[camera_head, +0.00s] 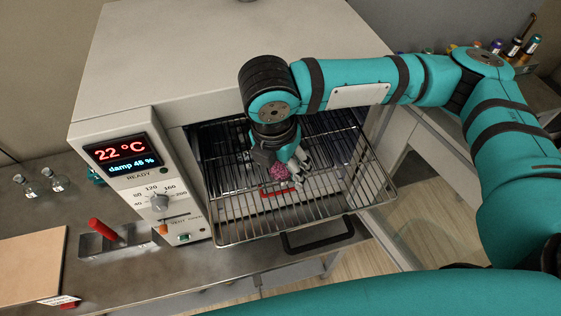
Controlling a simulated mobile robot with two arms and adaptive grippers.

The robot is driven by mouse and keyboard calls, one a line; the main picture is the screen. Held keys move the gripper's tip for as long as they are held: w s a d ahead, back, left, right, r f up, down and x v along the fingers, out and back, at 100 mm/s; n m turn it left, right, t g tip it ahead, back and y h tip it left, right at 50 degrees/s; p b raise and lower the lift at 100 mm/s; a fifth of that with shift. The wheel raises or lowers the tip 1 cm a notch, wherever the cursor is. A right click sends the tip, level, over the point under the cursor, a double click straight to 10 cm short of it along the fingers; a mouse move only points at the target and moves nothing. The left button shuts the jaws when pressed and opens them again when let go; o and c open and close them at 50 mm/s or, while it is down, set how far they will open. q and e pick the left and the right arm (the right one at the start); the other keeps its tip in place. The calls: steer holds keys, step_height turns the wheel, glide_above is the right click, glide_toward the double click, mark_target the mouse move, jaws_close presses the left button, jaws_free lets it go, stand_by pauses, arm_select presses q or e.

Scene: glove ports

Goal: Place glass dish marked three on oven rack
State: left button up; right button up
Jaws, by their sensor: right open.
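The oven rack (235,222) is a wire grid pulled out of the front of the grey oven (215,65). My right gripper (285,166) points down over the middle of the rack and is open. A small heap of pink material (280,173) shows right at its fingers, and a red strip (278,191) lies just in front of it, over the rack wires. The glass of a dish around the pink material is too small and clear to make out, and no number can be read. My left gripper is not in view.
The oven panel (122,153) reads 22 °C and damp 45 %. A black handle (318,236) projects below the rack. Several small bottles (515,47) stand back right.

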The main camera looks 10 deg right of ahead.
steer(key=shift+r, duration=0.1)
steer(key=shift+r, duration=0.3)
step_height(320, 180, up, 12)
steer(key=s+a+b, duration=0.1)
steer(key=b, duration=0.1)
steer(key=shift+s+f, duration=0.15)
steer(key=shift+f, duration=0.1)
